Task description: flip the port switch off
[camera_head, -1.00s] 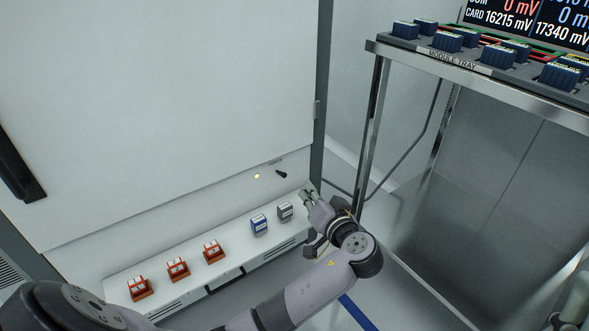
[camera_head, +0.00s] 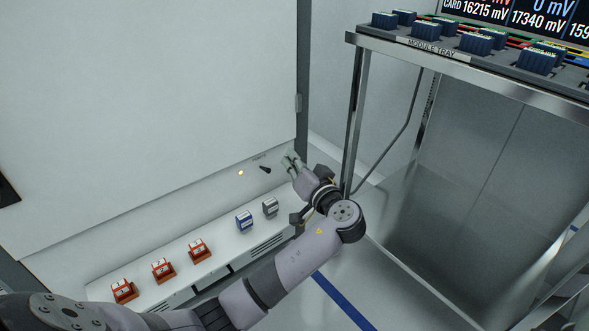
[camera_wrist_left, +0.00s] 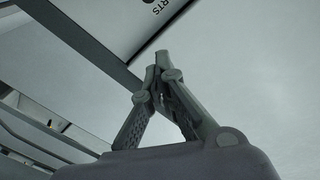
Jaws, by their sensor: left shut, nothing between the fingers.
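The port switch (camera_head: 265,170) is a small black lever on the white cabinet's lower panel, beside a lit amber lamp (camera_head: 241,173). Its lever tilts down to the right in the head view. My left gripper (camera_head: 290,158) is just right of the switch and slightly higher in the picture, with a small gap between them there. Its fingers are shut and empty; the closed fingertips also show in the left wrist view (camera_wrist_left: 156,62). A dark spot behind the tips may be the lever. My right gripper is not visible.
A ledge (camera_head: 222,249) below the switch carries red holders (camera_head: 198,251), a blue block (camera_head: 244,222) and a grey block (camera_head: 270,208). A metal rack (camera_head: 352,110) with a module tray (camera_head: 430,50) stands close to the right of my left gripper.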

